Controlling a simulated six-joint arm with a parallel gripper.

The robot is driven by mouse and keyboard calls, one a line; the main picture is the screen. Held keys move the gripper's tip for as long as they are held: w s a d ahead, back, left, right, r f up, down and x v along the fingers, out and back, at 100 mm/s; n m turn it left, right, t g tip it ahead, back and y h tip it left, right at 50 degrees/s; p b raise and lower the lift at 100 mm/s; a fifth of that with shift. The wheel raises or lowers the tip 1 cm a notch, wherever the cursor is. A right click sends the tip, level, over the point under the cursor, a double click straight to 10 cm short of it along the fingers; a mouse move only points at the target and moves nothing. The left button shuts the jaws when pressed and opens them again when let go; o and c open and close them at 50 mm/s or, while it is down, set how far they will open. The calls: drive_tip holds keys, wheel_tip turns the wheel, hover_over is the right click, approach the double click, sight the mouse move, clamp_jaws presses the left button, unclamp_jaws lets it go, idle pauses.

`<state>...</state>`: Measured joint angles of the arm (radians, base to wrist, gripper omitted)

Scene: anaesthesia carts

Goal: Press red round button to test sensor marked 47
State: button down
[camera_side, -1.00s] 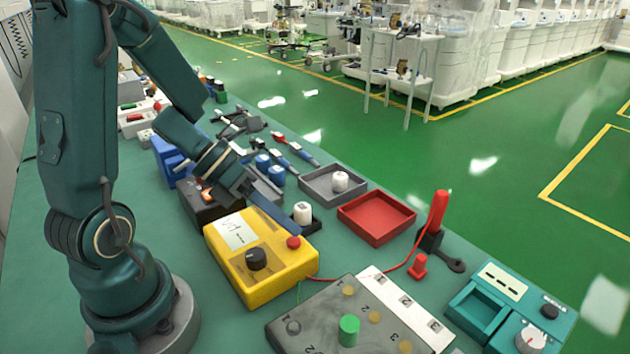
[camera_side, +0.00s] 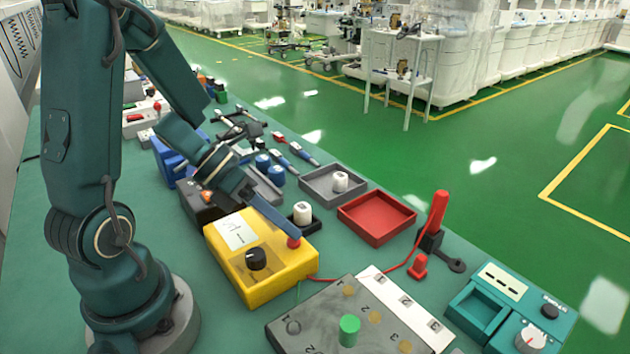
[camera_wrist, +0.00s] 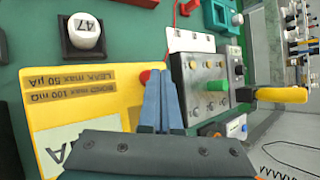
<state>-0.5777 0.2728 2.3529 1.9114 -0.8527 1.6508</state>
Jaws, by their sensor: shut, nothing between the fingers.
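A yellow tester box (camera_side: 285,277) has a red round button (camera_side: 293,243) at its right corner, a black knob (camera_side: 256,259) and a white meter face (camera_side: 237,234). My gripper (camera_side: 297,236) is shut and empty, its blue fingertips at the red button; I cannot tell whether the button is pushed down. In the wrist view the fingers (camera_wrist: 160,76) partly cover the button (camera_wrist: 145,75), which shows at their left. The white sensor marked 47 (camera_wrist: 84,33) stands upright in a black holder (camera_wrist: 68,48), behind the yellow box in the side view (camera_side: 302,209).
A grey panel (camera_side: 320,305) with a green knob (camera_side: 348,330) lies right of the tester. A red tray (camera_side: 376,220) and a grey tray (camera_side: 318,188) holding a white cylinder (camera_side: 341,181) lie behind. A red wire runs past the tester.

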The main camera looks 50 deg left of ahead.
sight(286, 245)
drive_tip(key=shift+f, duration=0.4)
idle(0.5)
drive_tip(key=shift+r, duration=0.85)
drive_tip(key=shift+r, duration=2.5)
